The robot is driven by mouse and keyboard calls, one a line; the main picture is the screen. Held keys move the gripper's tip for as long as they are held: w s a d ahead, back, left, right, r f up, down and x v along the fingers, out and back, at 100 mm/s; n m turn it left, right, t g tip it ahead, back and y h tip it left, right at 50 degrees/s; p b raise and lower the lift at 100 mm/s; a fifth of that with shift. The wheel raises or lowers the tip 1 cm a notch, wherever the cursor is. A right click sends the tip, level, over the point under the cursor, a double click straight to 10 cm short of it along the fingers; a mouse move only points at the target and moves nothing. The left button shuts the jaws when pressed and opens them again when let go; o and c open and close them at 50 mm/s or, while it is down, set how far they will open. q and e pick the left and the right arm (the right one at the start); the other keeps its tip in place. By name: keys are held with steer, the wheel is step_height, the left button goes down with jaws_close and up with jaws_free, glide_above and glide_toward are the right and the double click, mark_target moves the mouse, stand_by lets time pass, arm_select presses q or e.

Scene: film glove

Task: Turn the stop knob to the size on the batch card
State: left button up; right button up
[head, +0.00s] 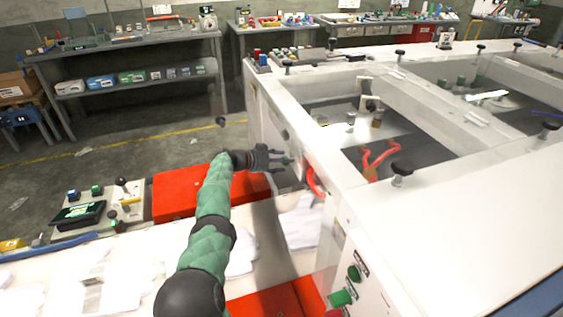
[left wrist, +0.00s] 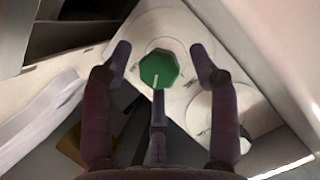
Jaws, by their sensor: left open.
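A green faceted knob (left wrist: 160,69) with a white pointer line sits on a pale plate in the left wrist view. Its pointer faces downward in that view. A pale round dial (left wrist: 212,113) lies beside the knob, partly behind a finger. Scale marks are too small to read. I cannot identify the batch card. My right gripper is not in view.
The white machine (head: 470,185) has open bays and black knobs on top. A red hose (head: 313,178) hangs close to my left gripper. Green buttons (head: 354,272) are on the nearer side. A red box (head: 190,192) and a control panel (head: 122,207) stand left.

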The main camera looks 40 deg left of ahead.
arm_select(q)
steer(key=c, duration=1.1)
steer(key=shift+a+r+n+g+h, duration=0.15)
steer(key=shift+n+g+h, duration=0.15)
steer(key=shift+n+h, duration=0.5)
steer(key=shift+a+r+n+g+h, duration=0.1)
steer(key=shift+n+g+h, duration=0.25)
steer(key=shift+n, duration=0.75)
